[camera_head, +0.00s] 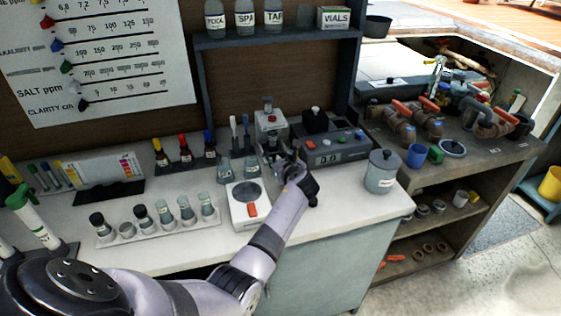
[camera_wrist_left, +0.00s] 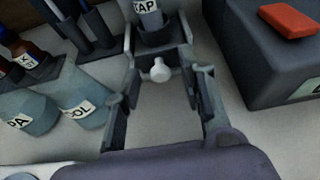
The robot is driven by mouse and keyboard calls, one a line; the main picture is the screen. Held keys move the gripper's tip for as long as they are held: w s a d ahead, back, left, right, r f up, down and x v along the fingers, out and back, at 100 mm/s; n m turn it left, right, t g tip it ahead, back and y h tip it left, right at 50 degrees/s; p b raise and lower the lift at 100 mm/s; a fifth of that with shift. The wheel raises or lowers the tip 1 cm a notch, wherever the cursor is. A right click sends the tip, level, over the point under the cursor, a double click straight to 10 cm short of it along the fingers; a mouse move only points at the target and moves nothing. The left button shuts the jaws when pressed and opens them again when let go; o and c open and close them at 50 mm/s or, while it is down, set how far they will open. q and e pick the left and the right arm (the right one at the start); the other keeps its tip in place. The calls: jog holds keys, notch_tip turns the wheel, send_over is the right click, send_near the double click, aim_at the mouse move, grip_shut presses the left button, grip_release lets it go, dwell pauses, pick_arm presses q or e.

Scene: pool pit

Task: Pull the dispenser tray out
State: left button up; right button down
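The dispenser (camera_head: 270,121) is a small pale unit at the back of the white counter, left of the grey meter. In the left wrist view, a bottle labelled TAP (camera_wrist_left: 149,20) stands in a dark holder, and a round white knob (camera_wrist_left: 160,71) sticks out below it. The tray itself I cannot make out clearly. My left gripper (camera_head: 273,154) is in front of the dispenser. In the left wrist view, the left gripper's fingers (camera_wrist_left: 161,88) are spread, one on each side of the knob, with a gap between. My right gripper is not in view.
A white scale (camera_head: 247,205) and small beakers (camera_head: 224,172) stand left of the gripper. The grey meter (camera_head: 333,149) is close on the right, with a lidded grey canister (camera_head: 381,172) beyond. A rack of vials (camera_head: 158,228) lies along the counter front. Bare counter shows right of my forearm.

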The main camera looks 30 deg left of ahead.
pick_arm(q)
grip_shut()
dwell(0.7)
